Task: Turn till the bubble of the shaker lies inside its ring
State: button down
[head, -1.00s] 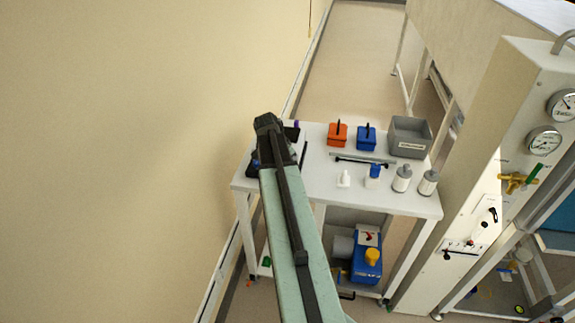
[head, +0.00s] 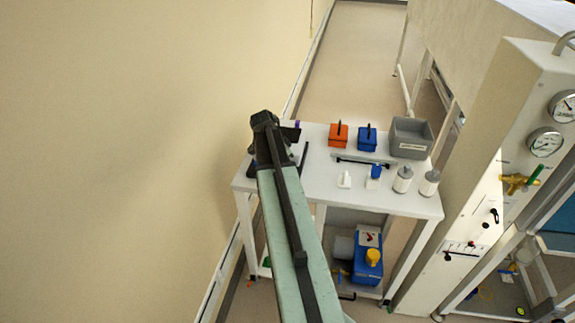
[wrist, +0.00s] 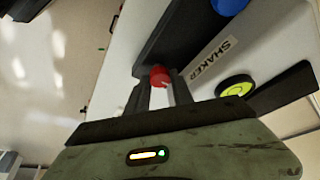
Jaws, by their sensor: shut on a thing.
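The shaker (wrist: 188,50) is a dark body with a white label reading SHAKER, in the wrist view. Its round bubble level (wrist: 236,89) is a yellow-green disc in a black rim, right of my gripper. A dark mark shows at the disc's middle; I cannot tell the bubble from its ring. My gripper (wrist: 160,88) is shut on a red knob (wrist: 158,74) at the shaker's near side. In the head view my gripper (head: 264,122) is at the table's left end, where my arm hides most of the shaker.
The white table (head: 322,190) carries an orange box (head: 338,137), a blue box (head: 367,139), a grey bin (head: 426,138) and several white bottles towards the right. A wall stands close on the left. A gauge panel (head: 500,150) stands at the right.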

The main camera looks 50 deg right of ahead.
jog(key=c, duration=1.4)
grip_release()
jog(key=p+v, duration=0.7)
jog(key=v, duration=0.1)
jog(key=shift+f, duration=0.1)
